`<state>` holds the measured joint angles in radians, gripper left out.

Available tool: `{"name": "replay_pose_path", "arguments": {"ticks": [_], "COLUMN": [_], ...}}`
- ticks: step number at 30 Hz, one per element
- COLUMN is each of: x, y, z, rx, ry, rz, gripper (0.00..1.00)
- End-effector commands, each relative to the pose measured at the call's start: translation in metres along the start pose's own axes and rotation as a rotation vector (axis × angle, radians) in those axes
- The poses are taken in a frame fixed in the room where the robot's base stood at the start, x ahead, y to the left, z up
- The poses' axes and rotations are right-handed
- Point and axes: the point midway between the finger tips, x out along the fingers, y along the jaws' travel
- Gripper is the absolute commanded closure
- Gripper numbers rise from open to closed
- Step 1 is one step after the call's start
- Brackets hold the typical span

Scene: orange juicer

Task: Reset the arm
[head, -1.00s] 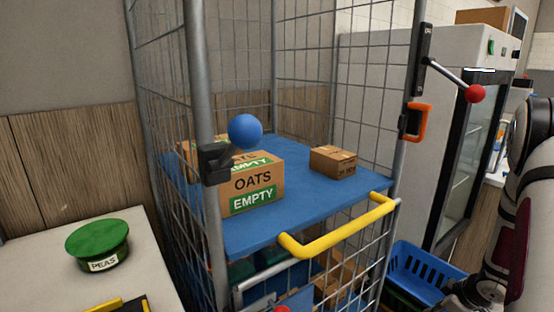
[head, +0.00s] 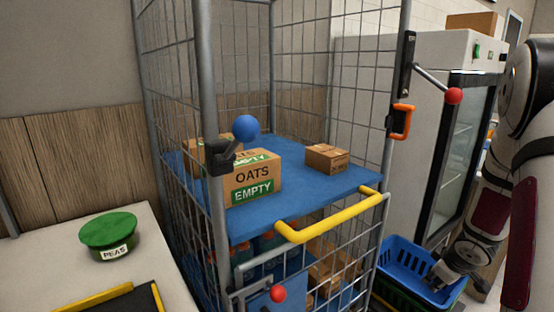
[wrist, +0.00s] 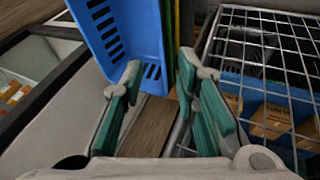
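My arm (head: 490,210) comes down the right side of the head view, with its wrist end in front of the blue basket (head: 398,258). In the wrist view my gripper (wrist: 160,75) is open, its two teal-padded fingers apart. Nothing shows between the fingers but the floor and basket behind. The blue basket (wrist: 122,35) is just beyond the fingertips in that view; I cannot tell whether they touch it. The fingertips are not clear in the head view.
A wire cage trolley with a blue shelf (head: 300,205) holds an oats box (head: 252,180) and a small carton (head: 326,158). Its yellow handle (head: 330,222) juts forward. A fridge (head: 440,150) stands behind the basket.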

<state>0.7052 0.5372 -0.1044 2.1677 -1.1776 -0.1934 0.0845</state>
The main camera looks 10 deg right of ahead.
Motion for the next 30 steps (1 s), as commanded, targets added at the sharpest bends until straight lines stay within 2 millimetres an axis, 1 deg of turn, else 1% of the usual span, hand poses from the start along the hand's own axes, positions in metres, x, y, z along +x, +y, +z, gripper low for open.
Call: {"name": "replay_pose_path", "arguments": {"ticks": [1,2,5,6,8,9,11,12,14,15,17,18,20,21,22,24,26,27,30], "x": [-0.017,-0.025,-0.063,-0.082,-0.11,-0.128,-0.155,-0.174,-0.2,-0.217,-0.243,-0.259,-0.283,-0.298,-0.31,-0.335,-0.356,-0.37,-0.4], "y": [0.004,0.006,0.01,0.01,0.008,0.004,-0.003,-0.009,-0.02,-0.028,-0.042,-0.053,-0.07,-0.082,-0.092,-0.115,-0.137,-0.151,-0.186], "z": [-0.011,-0.016,-0.036,-0.045,-0.056,-0.063,-0.071,-0.076,-0.082,-0.084,-0.087,-0.088,-0.088,-0.087,-0.086,-0.082,-0.077,-0.073,-0.061], "rx": [0.004,0.011,0.042,0.059,0.088,0.107,0.138,0.158,0.189,0.21,0.242,0.262,0.291,0.309,0.322,0.346,0.365,0.376,0.395], "ry": [-0.002,-0.006,-0.021,-0.027,-0.035,-0.04,-0.045,-0.048,-0.05,-0.051,-0.051,-0.05,-0.049,-0.048,-0.047,-0.045,-0.043,-0.04,-0.038], "rz": [0.024,0.037,0.086,0.106,0.132,0.144,0.158,0.163,0.167,0.164,0.157,0.147,0.129,0.112,0.098,0.06,0.02,-0.009,-0.087], "gripper": [0.72,0.72,0.72,0.72,0.72,0.72,0.72,0.72,0.72,0.72,0.72,0.72,0.72,0.72,0.72,0.72,0.72,0.72,0.72]}}
